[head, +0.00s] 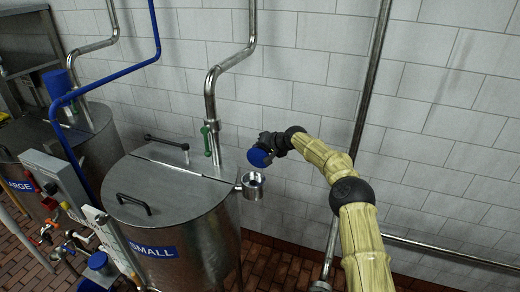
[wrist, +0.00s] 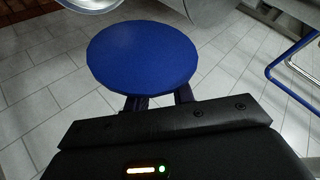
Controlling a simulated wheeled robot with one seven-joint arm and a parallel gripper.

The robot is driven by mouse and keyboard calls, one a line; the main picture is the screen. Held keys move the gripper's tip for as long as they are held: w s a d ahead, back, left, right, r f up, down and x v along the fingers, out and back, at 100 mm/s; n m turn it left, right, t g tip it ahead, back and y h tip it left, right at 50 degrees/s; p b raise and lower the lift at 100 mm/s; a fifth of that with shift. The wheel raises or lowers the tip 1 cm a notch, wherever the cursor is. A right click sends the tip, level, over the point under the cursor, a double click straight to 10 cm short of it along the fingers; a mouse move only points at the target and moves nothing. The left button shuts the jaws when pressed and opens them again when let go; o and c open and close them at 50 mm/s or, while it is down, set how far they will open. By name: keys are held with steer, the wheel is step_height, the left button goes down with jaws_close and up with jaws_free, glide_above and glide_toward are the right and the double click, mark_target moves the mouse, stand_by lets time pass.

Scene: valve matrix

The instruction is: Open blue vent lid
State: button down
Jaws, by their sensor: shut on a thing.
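The blue vent lid (head: 260,157) is a round blue disc, off the vent and held in the air. In the head view it is above and slightly right of the open metal vent cup (head: 253,184) on the side of the SMALL tank. In the wrist view the lid (wrist: 142,55) fills the upper middle. My gripper (wrist: 160,103) is shut on the lid at its near edge. The fingertips are partly hidden under the lid. In the head view my gripper (head: 268,146) reaches in from the right, and the lid is apart from the cup.
The SMALL steel tank (head: 185,205) has a flat lid with black handles. A vertical steel pipe with a green valve handle (head: 207,142) stands behind it. Another steel pipe (head: 370,90) runs up the tiled wall behind my arm.

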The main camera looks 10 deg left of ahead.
steer(key=shift+d+f, duration=0.3)
steer(key=shift+f, duration=0.2)
steer(key=c, duration=1.4)
jaws_free()
steer(key=shift+w, duration=0.1)
steer(key=shift+o, duration=1)
steer(key=shift+w+d, duration=0.1)
steer(key=shift+a+r, duration=0.2)
steer(key=b+v, duration=0.7)
steer(key=v, duration=1)
steer(key=shift+s, duration=0.25)
steer(key=shift+r, duration=0.1)
